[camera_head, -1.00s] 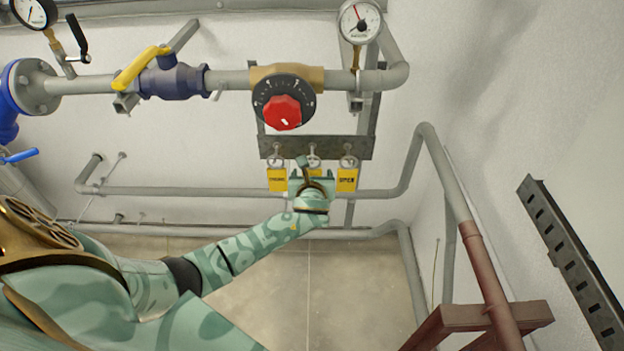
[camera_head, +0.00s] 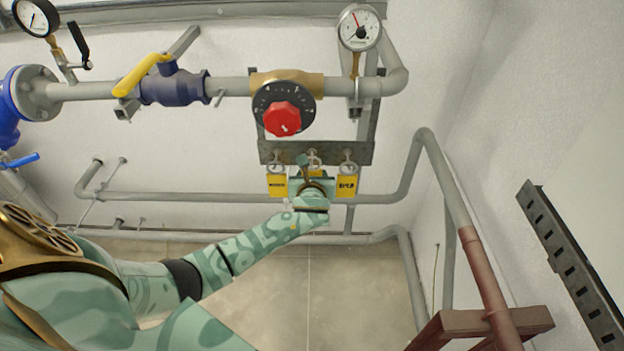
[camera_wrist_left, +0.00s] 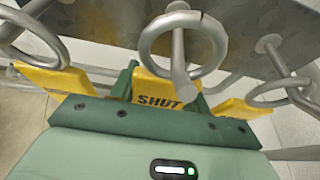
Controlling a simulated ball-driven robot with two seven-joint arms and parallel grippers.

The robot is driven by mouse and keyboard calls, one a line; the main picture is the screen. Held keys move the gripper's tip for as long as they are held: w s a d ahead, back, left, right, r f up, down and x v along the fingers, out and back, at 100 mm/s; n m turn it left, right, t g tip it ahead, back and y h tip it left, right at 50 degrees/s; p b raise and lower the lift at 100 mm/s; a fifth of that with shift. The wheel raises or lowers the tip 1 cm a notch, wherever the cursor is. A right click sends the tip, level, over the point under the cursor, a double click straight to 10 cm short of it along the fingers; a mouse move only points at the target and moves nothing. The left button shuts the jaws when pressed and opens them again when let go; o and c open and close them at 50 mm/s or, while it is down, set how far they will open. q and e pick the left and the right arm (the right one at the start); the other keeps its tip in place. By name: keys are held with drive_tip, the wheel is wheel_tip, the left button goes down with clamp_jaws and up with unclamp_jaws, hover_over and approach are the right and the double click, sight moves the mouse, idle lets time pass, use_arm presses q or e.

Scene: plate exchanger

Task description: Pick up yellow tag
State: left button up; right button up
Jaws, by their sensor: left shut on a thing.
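Yellow tags hang by metal rings from pegs on a grey bracket (camera_head: 300,151) below the red knob. In the head view one yellow tag (camera_head: 277,185) hangs left of my left gripper (camera_head: 313,178) and another (camera_head: 347,186) hangs right of it. The middle tag is mostly hidden behind the gripper there. In the left wrist view the middle tag, marked SHUT (camera_wrist_left: 158,92), sits between the green fingers, and the gripper is shut on it. Its ring (camera_wrist_left: 183,46) is still around its peg. My right gripper is not in view.
A yellow-handled valve (camera_head: 142,72), a red knob (camera_head: 282,119) and a gauge (camera_head: 360,27) sit on the pipe above. Grey pipes run behind and below the tags. A slotted metal rail (camera_head: 572,265) is at the right.

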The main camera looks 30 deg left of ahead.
use_arm(q)
drive_tip(key=s+d, duration=0.9)
drive_tip(key=s, duration=0.6)
drive_tip(key=shift+s+d+p, duration=0.2)
drive_tip(key=shift+p, duration=0.1)
drive_tip(key=shift+w+a, duration=0.1)
drive_tip(key=shift+w, duration=0.1)
drive_tip(key=w+a, duration=0.9)
drive_tip(key=w, duration=0.6)
idle(2.8)
drive_tip(key=shift+a, duration=0.15)
drive_tip(key=shift+s, duration=0.1)
